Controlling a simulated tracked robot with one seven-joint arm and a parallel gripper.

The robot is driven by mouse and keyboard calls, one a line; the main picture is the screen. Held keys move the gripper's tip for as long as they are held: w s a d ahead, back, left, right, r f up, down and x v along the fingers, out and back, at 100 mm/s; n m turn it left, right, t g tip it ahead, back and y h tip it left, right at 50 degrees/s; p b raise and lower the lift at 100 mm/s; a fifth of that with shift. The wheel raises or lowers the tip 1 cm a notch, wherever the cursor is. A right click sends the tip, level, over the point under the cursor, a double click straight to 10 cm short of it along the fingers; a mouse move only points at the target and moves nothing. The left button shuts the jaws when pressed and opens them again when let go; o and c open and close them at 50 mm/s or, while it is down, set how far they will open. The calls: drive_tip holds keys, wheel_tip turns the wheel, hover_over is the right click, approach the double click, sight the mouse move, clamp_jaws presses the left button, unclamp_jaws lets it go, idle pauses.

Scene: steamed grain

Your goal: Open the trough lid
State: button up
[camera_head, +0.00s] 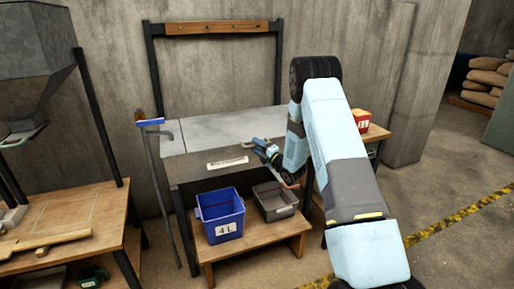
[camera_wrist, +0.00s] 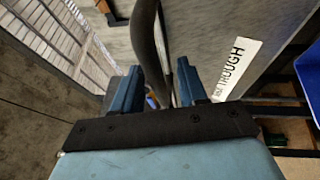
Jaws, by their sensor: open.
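The trough (camera_head: 205,165) is a grey metal box on dark legs, with a flat grey lid (camera_head: 215,128) lying level on top. Its front has a white label, which reads "TROUGH" in the wrist view (camera_wrist: 238,62). My gripper (camera_head: 258,146) is at the right part of the lid's front edge. In the wrist view my gripper (camera_wrist: 158,75) is open, its two blue fingers apart. A dark curved handle bar (camera_wrist: 146,42) shows between the fingers. I cannot tell whether either finger touches it. My arm hides the trough's right end.
A blue bin marked 4L (camera_head: 220,214) and a grey bin (camera_head: 275,200) stand on a low wooden bench (camera_head: 255,238) under the trough. A red box (camera_head: 361,119) sits on a side table at right. A wooden table (camera_head: 75,215) stands at left.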

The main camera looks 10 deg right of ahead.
drive_tip(key=shift+w, duration=0.1)
drive_tip(key=shift+c, duration=0.2)
clamp_jaws()
idle(0.5)
